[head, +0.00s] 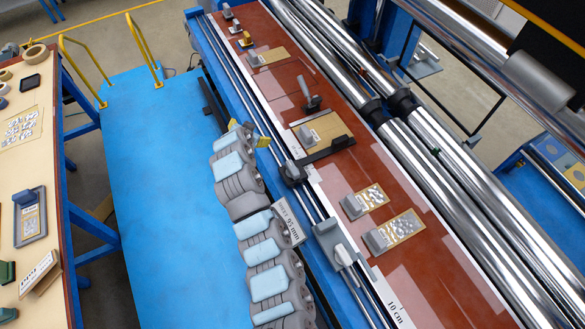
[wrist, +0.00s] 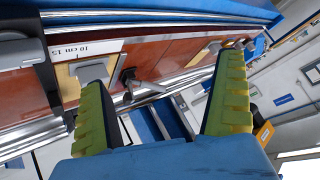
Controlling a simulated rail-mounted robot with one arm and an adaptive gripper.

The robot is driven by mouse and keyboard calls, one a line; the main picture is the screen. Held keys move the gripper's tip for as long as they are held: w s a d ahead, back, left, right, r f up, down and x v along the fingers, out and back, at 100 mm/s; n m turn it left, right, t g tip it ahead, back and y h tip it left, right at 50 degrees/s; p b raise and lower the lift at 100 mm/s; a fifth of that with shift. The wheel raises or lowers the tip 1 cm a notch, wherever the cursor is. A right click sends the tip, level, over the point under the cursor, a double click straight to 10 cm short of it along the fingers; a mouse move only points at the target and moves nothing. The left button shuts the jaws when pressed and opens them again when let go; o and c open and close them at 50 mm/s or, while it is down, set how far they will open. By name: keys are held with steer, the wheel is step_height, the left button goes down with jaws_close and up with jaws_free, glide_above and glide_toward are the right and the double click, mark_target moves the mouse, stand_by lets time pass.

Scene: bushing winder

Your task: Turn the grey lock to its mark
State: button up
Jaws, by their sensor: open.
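My gripper (wrist: 163,70) is open, with its yellow fingers wide apart and nothing between their tips. In the head view its yellow tips (head: 262,142) show at the near edge of the red-brown bench, left of the rail. A grey lever on a small base (head: 310,96) stands on the bench beyond them. In the wrist view a grey lever on a dark base (wrist: 130,82) shows between the fingers, farther off and not touched. A pale grey handle (head: 344,254) sits on the rail nearer the front. I cannot tell which one is the lock; no mark for it is readable.
A dark crossbar (head: 325,152) reaches over the bench from the rail. Grey blocks stand by beige plates (head: 375,198). Long shiny rollers (head: 440,160) run along the far side. A blue platform (head: 150,170) lies left, with a side table (head: 50,120) beyond.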

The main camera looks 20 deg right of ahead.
mark_target(292, 168)
steer(key=s+d+r+m+g+b, duration=0.1)
steer(key=s+d+r+m+g, duration=0.15)
steer(key=s+g, duration=0.2)
steer(key=s+d+r+m+g, duration=0.1)
steer(key=s+m+g, duration=0.3)
steer(key=s, duration=0.2)
steer(key=shift+t, duration=0.25)
steer(key=shift+d+b+x, duration=0.2)
steer(key=shift+b+x, duration=0.3)
steer(key=shift+x, duration=3.75)
steer(key=shift+d+b+x, duration=0.15)
steer(key=shift+b+x, duration=0.35)
steer(key=shift+x, duration=3.7)
steer(key=shift+s+r, duration=0.1)
steer(key=shift+s, duration=0.1)
steer(key=c, duration=1.2)
